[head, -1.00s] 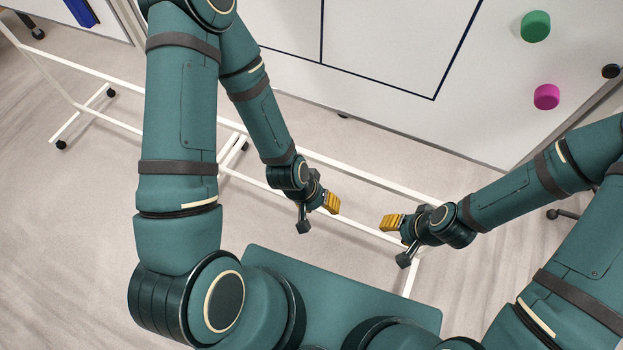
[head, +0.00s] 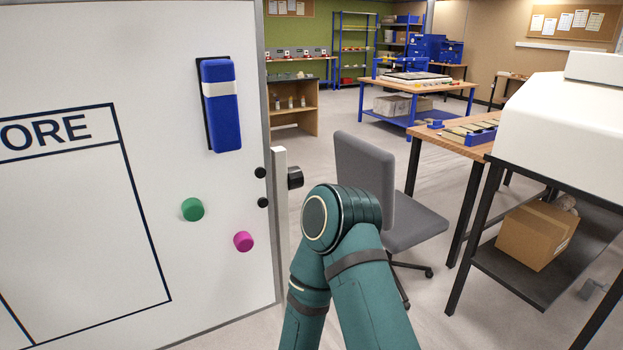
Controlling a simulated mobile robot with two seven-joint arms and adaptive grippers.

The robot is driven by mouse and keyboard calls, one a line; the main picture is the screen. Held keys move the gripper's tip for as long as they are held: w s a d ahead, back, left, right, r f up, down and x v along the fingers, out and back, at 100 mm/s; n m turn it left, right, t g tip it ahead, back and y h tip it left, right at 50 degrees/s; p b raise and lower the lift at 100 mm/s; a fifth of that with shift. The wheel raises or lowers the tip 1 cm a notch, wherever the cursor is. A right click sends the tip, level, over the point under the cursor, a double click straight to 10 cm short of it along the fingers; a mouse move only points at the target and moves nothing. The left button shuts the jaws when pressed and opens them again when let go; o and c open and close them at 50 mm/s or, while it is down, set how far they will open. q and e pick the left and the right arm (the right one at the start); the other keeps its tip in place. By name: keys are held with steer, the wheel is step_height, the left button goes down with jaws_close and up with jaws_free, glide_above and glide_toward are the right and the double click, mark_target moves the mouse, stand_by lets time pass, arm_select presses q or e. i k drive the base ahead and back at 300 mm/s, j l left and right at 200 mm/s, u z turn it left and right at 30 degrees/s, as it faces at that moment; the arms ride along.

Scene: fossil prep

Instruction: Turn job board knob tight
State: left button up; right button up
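The job board (head: 70,230) is a white panel with a dark blue outlined box and the letters "ORE", filling the left of the head view. A black knob (head: 295,177) sits on the white upright at the board's right edge. Two small black knobs or caps, an upper one (head: 260,172) and a lower one (head: 262,202), sit on the edge just left of it. One of my arms rises at the bottom centre, its elbow just right of and below the knob. Neither gripper shows in the head view now.
A blue eraser (head: 222,110), a green magnet (head: 192,209) and a magenta magnet (head: 243,241) are on the board. A grey chair (head: 400,225) stands right of my arm. A wooden bench (head: 450,140) and black-framed stand (head: 510,285) are at right.

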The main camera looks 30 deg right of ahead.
mark_target(295, 177)
steer(key=k+l+u, duration=0.1)
steer(key=k+l, duration=0.6)
steer(key=l, duration=0.4)
steer(key=l+u, duration=0.15)
steer(key=l, duration=0.4)
steer(key=i+l, duration=0.2)
steer(key=l, duration=0.15)
steer(key=i+l+u, duration=0.1)
steer(key=i+l, duration=0.1)
steer(key=l, duration=0.1)
